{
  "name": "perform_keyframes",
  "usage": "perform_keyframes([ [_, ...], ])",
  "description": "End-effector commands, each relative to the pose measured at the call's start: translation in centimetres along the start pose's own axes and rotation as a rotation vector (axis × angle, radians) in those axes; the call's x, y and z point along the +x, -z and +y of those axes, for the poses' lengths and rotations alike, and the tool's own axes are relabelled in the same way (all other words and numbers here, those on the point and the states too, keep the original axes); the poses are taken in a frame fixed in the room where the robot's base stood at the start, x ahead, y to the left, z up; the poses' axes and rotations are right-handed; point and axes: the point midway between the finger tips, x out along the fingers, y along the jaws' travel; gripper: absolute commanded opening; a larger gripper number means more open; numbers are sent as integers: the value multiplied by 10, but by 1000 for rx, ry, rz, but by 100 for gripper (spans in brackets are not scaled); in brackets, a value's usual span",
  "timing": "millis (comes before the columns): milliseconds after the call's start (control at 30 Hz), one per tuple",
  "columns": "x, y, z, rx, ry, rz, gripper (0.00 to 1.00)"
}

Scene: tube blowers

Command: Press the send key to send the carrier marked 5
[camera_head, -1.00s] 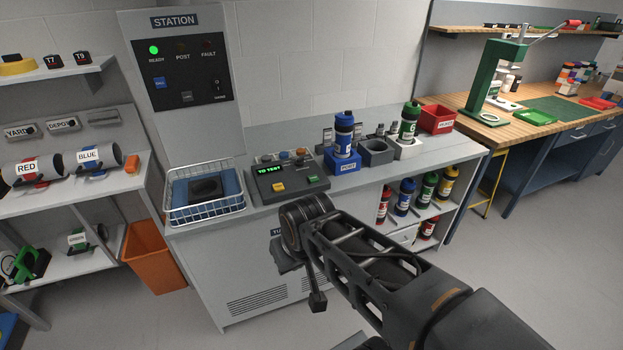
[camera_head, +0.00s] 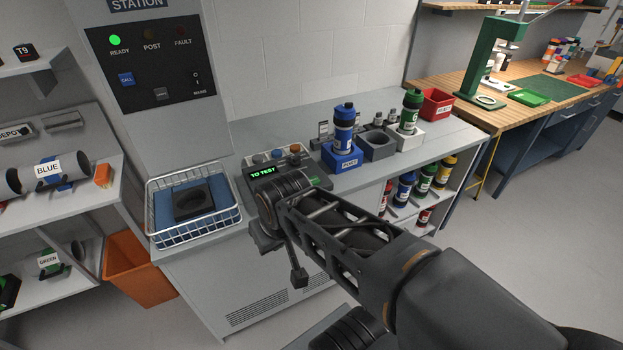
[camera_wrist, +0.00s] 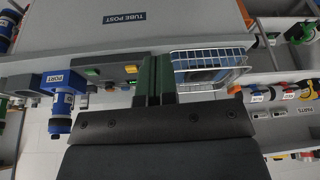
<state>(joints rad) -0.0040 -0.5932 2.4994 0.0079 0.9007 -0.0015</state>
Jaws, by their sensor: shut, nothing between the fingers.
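My gripper (camera_wrist: 153,62) shows in the wrist view with its dark green fingers together and empty. Its tips overlap the console's edge in that view; I cannot tell whether they touch it. In the head view my arm's end hides the fingers and the console's front. The grey console (camera_head: 253,162) has a lit display reading "TO TEST" (camera_head: 262,172). A green key (camera_head: 314,181) just shows beside my arm; it and a yellow key (camera_wrist: 130,69) show in the wrist view. Key labels are unreadable. A blue carrier (camera_head: 344,125) stands upright in the blue PORT block (camera_head: 342,163); its mark is unreadable.
A wire basket (camera_head: 240,215) with a blue lining stands left of the console. The station panel (camera_head: 150,75) has its green READY lamp lit.

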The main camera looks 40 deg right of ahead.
Motion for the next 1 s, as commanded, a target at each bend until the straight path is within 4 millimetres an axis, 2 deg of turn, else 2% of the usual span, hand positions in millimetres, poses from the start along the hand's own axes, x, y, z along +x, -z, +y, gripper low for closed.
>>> perform_keyframes([
  [67,-3,8,0,42,18,-4,0],
  [167,-6,31,0,177,77,-12,0],
  [267,-6,71,6,413,170,-19,0],
  [333,-3,106,18,627,243,-14,0],
  [400,4,142,38,860,311,-1,0],
  [467,13,169,61,1062,363,14,0],
  [500,20,185,79,1193,393,27,0],
  [600,39,213,126,1494,453,63,0],
  [700,58,227,170,1745,493,98,0],
  [800,75,231,207,1943,519,131,0],
  [900,88,230,235,2087,535,157,0],
  [1000,97,228,253,2180,544,176,0],
])
